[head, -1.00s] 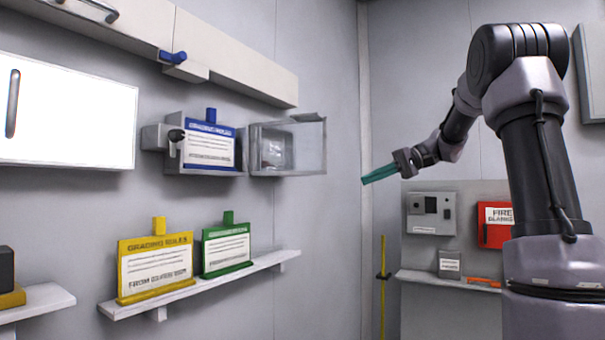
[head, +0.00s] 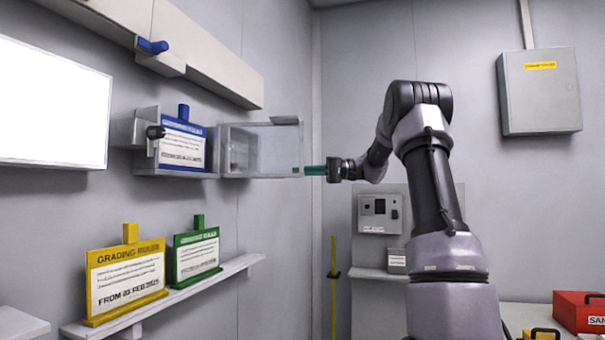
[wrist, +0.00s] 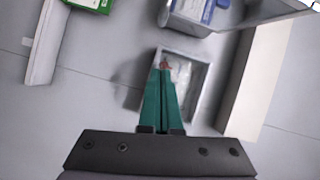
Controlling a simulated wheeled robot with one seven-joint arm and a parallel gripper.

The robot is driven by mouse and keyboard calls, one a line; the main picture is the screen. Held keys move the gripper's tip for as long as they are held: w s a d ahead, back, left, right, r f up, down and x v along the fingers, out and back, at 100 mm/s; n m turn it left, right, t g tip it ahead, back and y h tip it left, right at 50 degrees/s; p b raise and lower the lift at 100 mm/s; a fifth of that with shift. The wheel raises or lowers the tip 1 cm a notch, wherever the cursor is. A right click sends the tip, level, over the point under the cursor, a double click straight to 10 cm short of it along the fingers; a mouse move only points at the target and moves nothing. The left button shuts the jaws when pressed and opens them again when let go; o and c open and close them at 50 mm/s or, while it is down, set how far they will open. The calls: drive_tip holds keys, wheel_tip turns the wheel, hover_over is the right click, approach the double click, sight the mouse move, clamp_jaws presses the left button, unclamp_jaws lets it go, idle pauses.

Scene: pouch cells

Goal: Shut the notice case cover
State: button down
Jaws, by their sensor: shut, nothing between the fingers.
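The notice case (head: 145,130) is a grey wall box at the left, with a blue-headed placard (head: 182,143) in front of or in it; I cannot tell which. A clear, grey-edged cover (head: 270,150) stands open to the right of the placard. My gripper (head: 306,170) has teal fingers, shut and empty, pointing left at the cover's lower right edge. I cannot tell whether they touch it. In the wrist view the closed fingers (wrist: 163,75) overlap a grey box-like frame (wrist: 200,92), with the blue placard (wrist: 205,12) beyond.
A beige overhead rail (head: 215,70) with a blue peg runs above the case. Below, a shelf (head: 230,268) holds yellow (head: 125,275) and green (head: 197,250) placards. A grey wall cabinet (head: 540,90) hangs right. Wall space between cover and corner is clear.

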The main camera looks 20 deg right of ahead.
sight(281, 174)
drive_tip(key=s+a, duration=0.1)
drive_tip(key=a, duration=0.1)
drive_tip(key=s+a, duration=0.1)
drive_tip(key=a, duration=0.2)
drive_tip(key=a+f, duration=0.1)
drive_tip(key=a, duration=0.1)
drive_tip(key=shift+s+a+f, duration=0.1)
drive_tip(key=shift+s+a, duration=0.15)
drive_tip(key=shift+s, duration=0.15)
drive_tip(key=shift+s, duration=0.15)
drive_tip(key=shift+s+m+t, duration=0.4)
drive_tip(key=shift+t, duration=0.2)
